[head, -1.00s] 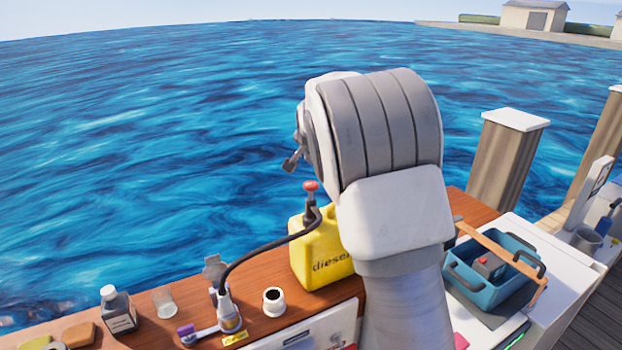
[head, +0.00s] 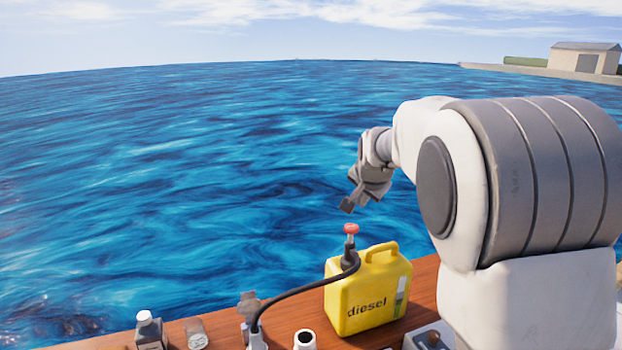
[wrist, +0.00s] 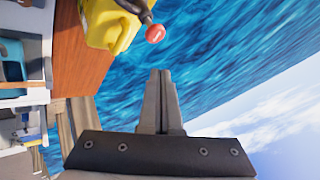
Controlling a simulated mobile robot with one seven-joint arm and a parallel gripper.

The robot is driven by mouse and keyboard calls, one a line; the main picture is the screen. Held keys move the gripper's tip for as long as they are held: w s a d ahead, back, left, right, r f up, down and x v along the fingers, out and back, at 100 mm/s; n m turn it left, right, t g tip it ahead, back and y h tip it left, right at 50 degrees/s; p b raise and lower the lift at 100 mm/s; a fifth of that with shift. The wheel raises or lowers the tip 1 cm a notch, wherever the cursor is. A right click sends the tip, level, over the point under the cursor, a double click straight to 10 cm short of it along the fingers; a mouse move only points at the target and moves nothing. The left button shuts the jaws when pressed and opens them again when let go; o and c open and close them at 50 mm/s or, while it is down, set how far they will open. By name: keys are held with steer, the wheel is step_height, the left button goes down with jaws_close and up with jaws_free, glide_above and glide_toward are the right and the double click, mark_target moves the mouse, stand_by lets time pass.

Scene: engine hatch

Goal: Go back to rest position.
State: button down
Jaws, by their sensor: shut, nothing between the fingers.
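My gripper (head: 347,206) is up in the air above the yellow diesel can in the head view, apart from it. In the wrist view my gripper (wrist: 160,72) has its two fingers together with nothing between them, and water lies behind them. The yellow diesel can (head: 350,307) stands upright on the wooden deck; it also shows at the top of the wrist view (wrist: 100,25). A red knob (head: 351,228) tops the can's dark fitting, and it also shows in the wrist view (wrist: 155,33). My arm covers the right side of the head view.
A black hose (head: 290,300) runs from the can's fitting to a filler (head: 257,340). A dark bottle (head: 150,333), a glass jar (head: 195,333) and a white cup (head: 304,340) stand along the wooden deck (head: 410,325). Open water and sky fill the space beyond.

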steer(key=s+r+n+g+y, duration=0.1)
steer(key=s+r+n, duration=0.1)
steer(key=s, duration=0.9)
steer(key=s+r+n, duration=0.1)
steer(key=s+n, duration=0.2)
steer(key=s, duration=0.8)
steer(key=s+f+n+g, duration=0.1)
steer(key=s+f+n, duration=0.1)
steer(key=s, duration=0.6)
steer(key=s+f+n, duration=0.2)
steer(key=s+f, duration=0.1)
steer(key=s, duration=0.6)
steer(key=shift+a+g+h, duration=0.3)
steer(key=shift+g, duration=0.1)
